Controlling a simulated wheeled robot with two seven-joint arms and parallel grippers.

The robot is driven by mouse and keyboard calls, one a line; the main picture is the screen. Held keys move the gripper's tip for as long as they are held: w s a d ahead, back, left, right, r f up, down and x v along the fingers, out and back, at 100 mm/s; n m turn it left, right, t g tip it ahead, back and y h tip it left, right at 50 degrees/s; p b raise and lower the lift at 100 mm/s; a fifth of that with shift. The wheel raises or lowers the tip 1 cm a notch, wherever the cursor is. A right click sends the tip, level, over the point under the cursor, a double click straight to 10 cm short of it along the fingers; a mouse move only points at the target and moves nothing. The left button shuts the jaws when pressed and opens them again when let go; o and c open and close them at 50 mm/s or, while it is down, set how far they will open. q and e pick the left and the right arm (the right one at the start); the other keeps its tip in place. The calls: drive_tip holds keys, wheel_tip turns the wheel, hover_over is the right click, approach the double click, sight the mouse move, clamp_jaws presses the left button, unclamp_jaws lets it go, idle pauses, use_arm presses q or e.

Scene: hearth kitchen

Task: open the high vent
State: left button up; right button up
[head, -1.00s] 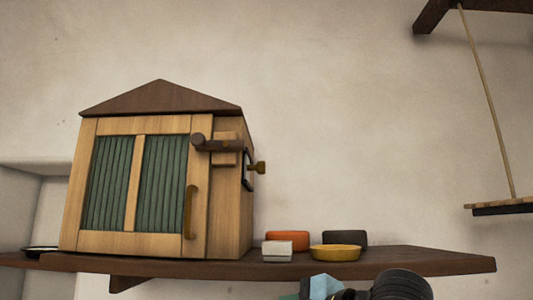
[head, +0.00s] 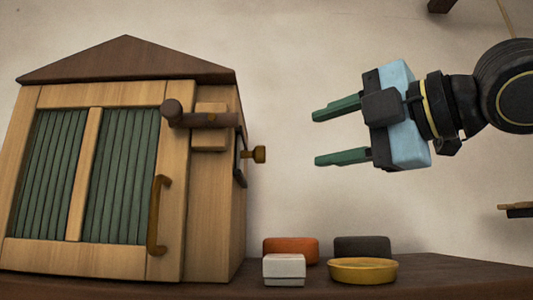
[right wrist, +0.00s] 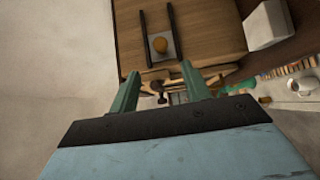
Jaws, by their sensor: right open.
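A wooden cabinet (head: 175,245) with a dark gabled roof and green slatted door panels stands on the shelf at left. My left gripper is out of view.
A turning wooden latch (head: 205,119) and a curved handle (head: 158,215) are on the cabinet front. On the dark shelf (head: 430,275) stand a white box (head: 284,270), an orange block (head: 291,249), a dark block (head: 362,246) and a yellow dish (head: 362,270). The air above them is clear.

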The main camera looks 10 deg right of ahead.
drive_tip(key=p, duration=0.1)
approach(252, 157)
drive_tip(key=w, duration=0.2)
drive_tip(key=p+x, duration=0.1)
drive_tip(key=x, duration=0.5)
drive_tip(key=shift+r, duration=0.25)
drive_tip(key=shift+d, duration=0.1)
clamp_jaws()
